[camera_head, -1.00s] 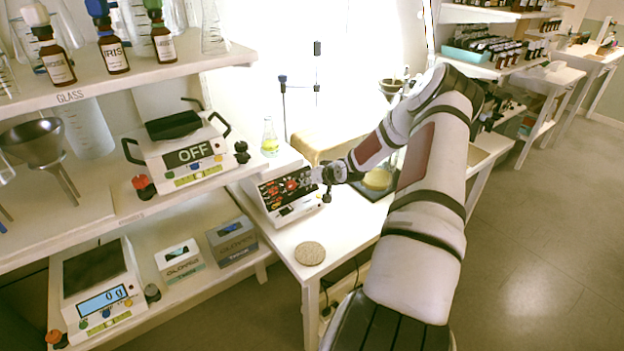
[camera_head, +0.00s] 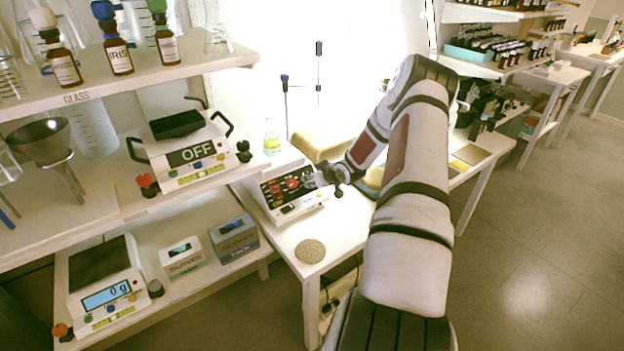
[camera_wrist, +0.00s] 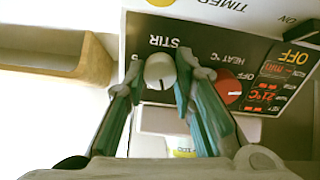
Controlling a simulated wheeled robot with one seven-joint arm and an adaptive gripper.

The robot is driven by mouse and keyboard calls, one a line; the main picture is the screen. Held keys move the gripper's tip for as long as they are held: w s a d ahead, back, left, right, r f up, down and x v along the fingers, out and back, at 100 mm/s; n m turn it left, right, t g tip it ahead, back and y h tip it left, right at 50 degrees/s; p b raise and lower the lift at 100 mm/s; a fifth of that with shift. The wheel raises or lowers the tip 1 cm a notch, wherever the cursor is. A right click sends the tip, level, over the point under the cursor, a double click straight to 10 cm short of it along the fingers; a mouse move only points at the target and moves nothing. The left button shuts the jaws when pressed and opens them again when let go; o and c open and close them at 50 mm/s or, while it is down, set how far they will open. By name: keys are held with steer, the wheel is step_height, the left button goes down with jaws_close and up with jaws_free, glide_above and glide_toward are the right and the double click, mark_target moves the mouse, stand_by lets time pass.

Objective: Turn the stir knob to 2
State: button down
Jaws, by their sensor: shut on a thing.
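The stirrer device (camera_head: 295,190) is a white box with a dark front panel, standing on the white table. In the wrist view its panel appears upside down, with the word STIR beside a white knob (camera_wrist: 160,70). My gripper (camera_wrist: 160,84) has its two fingers on either side of this white knob and is shut on it. In the head view my gripper (camera_head: 312,180) reaches the panel from the right. A red knob (camera_wrist: 227,86) marked HEAT is just right of the fingers. The number at which the stir knob points cannot be read.
A flask with yellow liquid (camera_head: 271,136) stands at the back of the device. A round cork mat (camera_head: 310,251) lies in front.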

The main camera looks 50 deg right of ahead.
stand_by(0.4)
steer(key=c, duration=1.3)
jaws_free()
steer(key=v, duration=1.2)
steer(key=shift+a, duration=0.1)
